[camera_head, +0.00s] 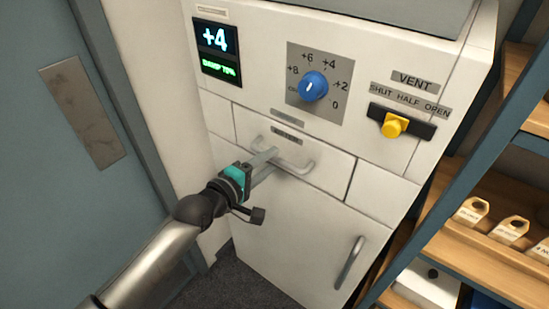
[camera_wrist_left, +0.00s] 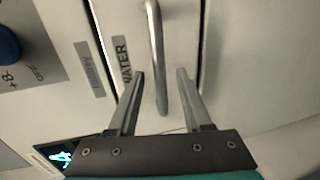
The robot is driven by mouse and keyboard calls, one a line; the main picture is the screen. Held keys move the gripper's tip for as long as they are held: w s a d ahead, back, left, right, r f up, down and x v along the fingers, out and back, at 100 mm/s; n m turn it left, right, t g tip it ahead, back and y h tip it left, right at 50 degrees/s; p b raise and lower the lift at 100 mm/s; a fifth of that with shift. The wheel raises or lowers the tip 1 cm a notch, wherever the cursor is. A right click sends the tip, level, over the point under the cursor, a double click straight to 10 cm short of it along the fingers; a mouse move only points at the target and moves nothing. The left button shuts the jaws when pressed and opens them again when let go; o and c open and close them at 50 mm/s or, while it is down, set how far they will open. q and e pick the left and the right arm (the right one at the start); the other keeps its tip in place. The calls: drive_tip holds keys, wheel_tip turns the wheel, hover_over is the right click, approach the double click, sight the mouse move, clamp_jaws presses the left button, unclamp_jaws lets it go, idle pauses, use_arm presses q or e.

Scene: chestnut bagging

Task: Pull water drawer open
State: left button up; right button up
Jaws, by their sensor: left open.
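The water drawer (camera_head: 328,184) is the white panel in the middle of the white cabinet, and its front looks flush with the cabinet. Its pale bar handle (camera_head: 303,168) runs across the front below a small dark label. In the left wrist view the "WATER" label (camera_wrist_left: 123,62) is readable beside the metal handle (camera_wrist_left: 157,40). My left gripper (camera_head: 271,161) is open at the handle's left part. In the left wrist view the handle lies between its two fingers, with gaps on both sides; I cannot tell whether either finger touches it. My right gripper is not in view.
Above the drawer are a display (camera_head: 216,52) reading +4, a blue dial (camera_head: 313,86) and a yellow vent slider (camera_head: 394,125). A lower door with a vertical handle (camera_head: 349,262) is below. Wooden shelves (camera_head: 500,200) stand right, a blue-grey door (camera_head: 45,190) left.

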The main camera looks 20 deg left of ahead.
use_arm(q)
drive_tip(key=shift+x, duration=1.35)
drive_tip(key=shift+c, duration=0.4)
clamp_jaws()
